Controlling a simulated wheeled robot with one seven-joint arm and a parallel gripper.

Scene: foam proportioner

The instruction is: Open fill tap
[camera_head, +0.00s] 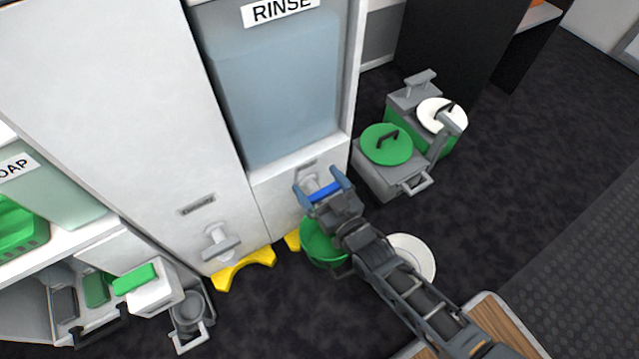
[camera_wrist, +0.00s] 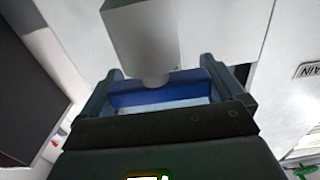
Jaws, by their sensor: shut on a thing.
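A tap (camera_head: 309,183) sticks out of the white cabinet front below the clear RINSE tank (camera_head: 275,85). Its blue handle (camera_head: 324,192) is a short crosswise bar. My gripper (camera_head: 320,182) is shut on the blue handle, with one finger at each end of the bar. In the wrist view the blue handle (camera_wrist: 155,93) spans between the two fingers, and the tap's grey body (camera_wrist: 142,35) hangs just above it. I cannot tell how far the handle is turned.
A second grey tap (camera_head: 221,243) sits on the cabinet to the left, above a yellow foot (camera_head: 243,268). A green bucket (camera_head: 320,245) stands below my gripper, with a white disc (camera_head: 414,258) beside it. Green-and-grey containers (camera_head: 390,165) stand on the floor to the right.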

